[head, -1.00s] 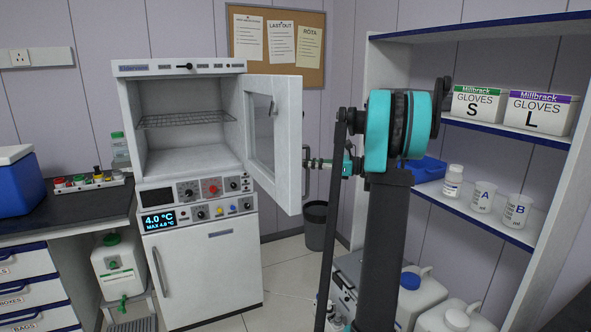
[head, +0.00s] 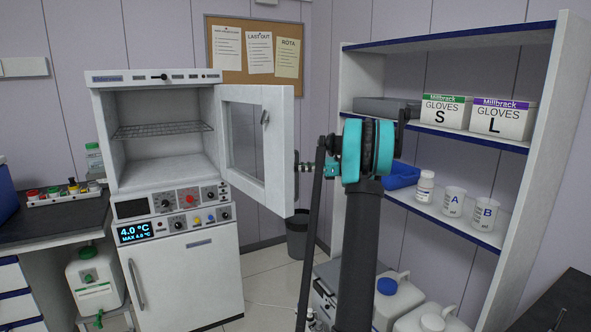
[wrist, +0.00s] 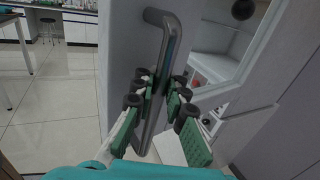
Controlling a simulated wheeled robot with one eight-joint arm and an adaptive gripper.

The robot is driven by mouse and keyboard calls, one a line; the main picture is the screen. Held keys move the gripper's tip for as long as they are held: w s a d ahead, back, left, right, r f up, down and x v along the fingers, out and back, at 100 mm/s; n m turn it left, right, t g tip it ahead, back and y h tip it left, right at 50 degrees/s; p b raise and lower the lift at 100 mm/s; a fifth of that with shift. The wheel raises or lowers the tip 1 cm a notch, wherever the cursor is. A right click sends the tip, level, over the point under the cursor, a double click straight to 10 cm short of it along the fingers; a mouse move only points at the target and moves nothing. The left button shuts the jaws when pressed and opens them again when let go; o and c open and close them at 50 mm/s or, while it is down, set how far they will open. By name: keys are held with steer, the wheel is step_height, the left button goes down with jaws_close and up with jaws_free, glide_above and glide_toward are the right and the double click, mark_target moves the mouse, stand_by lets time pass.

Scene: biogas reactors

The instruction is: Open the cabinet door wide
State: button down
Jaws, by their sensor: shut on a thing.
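The white cabinet (head: 104,160) stands at left centre in the head view, its upper chamber open with a wire shelf inside. Its windowed door (head: 279,135) is hinged on the chamber's right side and stands well open, swung out to the right. In the wrist view the door's grey metal bar handle (wrist: 171,45) runs down between the green-padded fingers of my gripper (wrist: 158,92). My gripper is shut on the handle. In the head view the gripper (head: 303,168) is at the door's outer edge, small and partly hidden by my arm.
A shelf unit (head: 560,110) with glove boxes, beakers and a bottle stands to the right of my arm. White jugs (head: 388,300) stand low beneath it. A dark bin (head: 297,240) is on the floor behind the door. A bench with coloured-capped items (head: 60,190) is at left.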

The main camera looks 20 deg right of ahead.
steer(key=c, duration=1.8)
jaws_free()
steer(key=shift+s+d, duration=0.15)
steer(key=shift+s, duration=0.05)
steer(key=shift+o, duration=1.3)
steer(key=shift+w, duration=0.1)
steer(key=v, duration=0.7)
steer(key=shift+d, duration=0.2)
